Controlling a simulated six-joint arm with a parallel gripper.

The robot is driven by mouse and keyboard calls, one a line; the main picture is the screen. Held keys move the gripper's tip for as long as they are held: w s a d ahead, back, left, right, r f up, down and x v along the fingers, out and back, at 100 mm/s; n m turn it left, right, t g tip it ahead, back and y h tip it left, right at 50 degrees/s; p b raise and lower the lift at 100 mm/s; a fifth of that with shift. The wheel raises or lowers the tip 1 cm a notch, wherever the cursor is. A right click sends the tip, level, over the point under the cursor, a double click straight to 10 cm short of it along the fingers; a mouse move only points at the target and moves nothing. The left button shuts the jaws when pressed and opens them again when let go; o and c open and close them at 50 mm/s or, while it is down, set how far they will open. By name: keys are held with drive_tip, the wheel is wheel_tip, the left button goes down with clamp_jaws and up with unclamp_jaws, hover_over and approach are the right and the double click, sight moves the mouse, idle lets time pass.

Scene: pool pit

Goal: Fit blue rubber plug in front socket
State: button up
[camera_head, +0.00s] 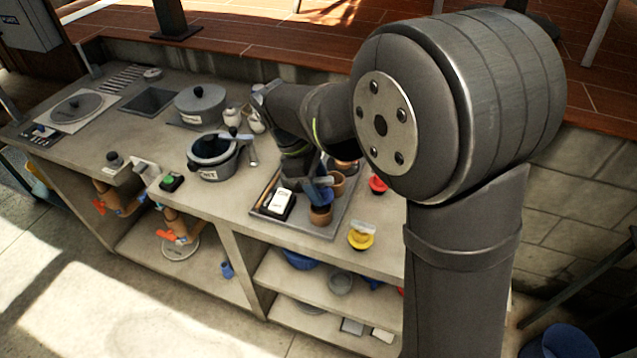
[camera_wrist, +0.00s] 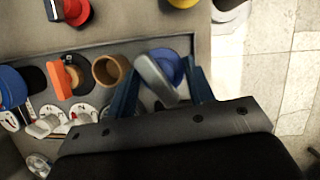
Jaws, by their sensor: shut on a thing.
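In the head view the blue rubber plug (camera_head: 323,198) is at my gripper (camera_head: 316,186), directly above or on the front terracotta socket (camera_head: 320,217). I cannot tell whether it is seated. In the wrist view the blue plug (camera_wrist: 169,62) has a grey handle that stands tilted between the blue fingers of my gripper (camera_wrist: 163,90). The gripper is shut on that handle. The front socket is hidden under the plug there. A second, open terracotta socket (camera_wrist: 111,71) lies just to its left. It also shows behind the front one in the head view (camera_head: 338,184).
The sockets stand on a grey tray (camera_head: 330,233) with a black-and-white box (camera_head: 280,203). A red plug (camera_head: 378,184) and a yellow plug (camera_head: 361,238) sit on the counter right of the tray. A grey pot (camera_head: 212,160) stands left.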

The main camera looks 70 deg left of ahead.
drive_tip(key=shift+f, duration=0.15)
drive_tip(key=shift+f, duration=1.45)
drive_tip(key=shift+f, duration=0.3)
idle(0.4)
drive_tip(key=o, duration=1.2)
drive_tip(key=shift+r, duration=2.55)
